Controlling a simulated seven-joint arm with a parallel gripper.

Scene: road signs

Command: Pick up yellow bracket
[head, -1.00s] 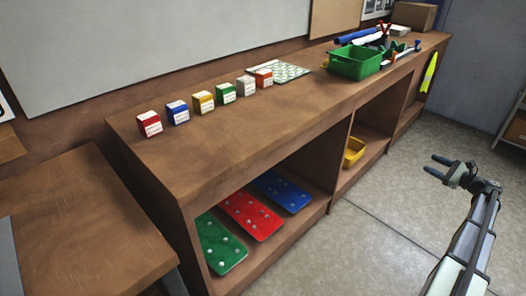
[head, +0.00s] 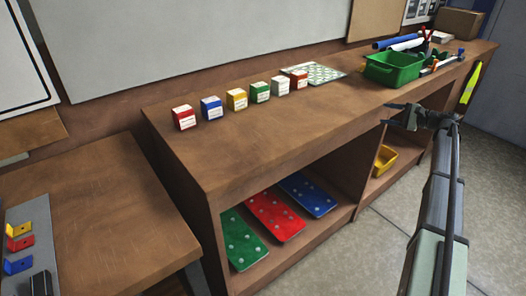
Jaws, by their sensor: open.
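A yellow bracket (head: 19,229) lies on a grey surface at the far left edge of the head view, between a red bracket (head: 21,243) and another yellow piece behind it that I cannot clearly separate from it. A blue bracket (head: 18,266) lies nearer. My gripper (head: 386,114) is open and empty at the right, in front of the long shelf bench, far from the brackets. Nothing is between its fingers.
The long wooden bench (head: 225,150) carries several coloured boxes and a green bin (head: 394,70). Green, red and blue plates (head: 274,217) lie in its lower compartment, and a yellow tray (head: 379,160) is farther right. A lower wooden table (head: 100,220) stands at the left.

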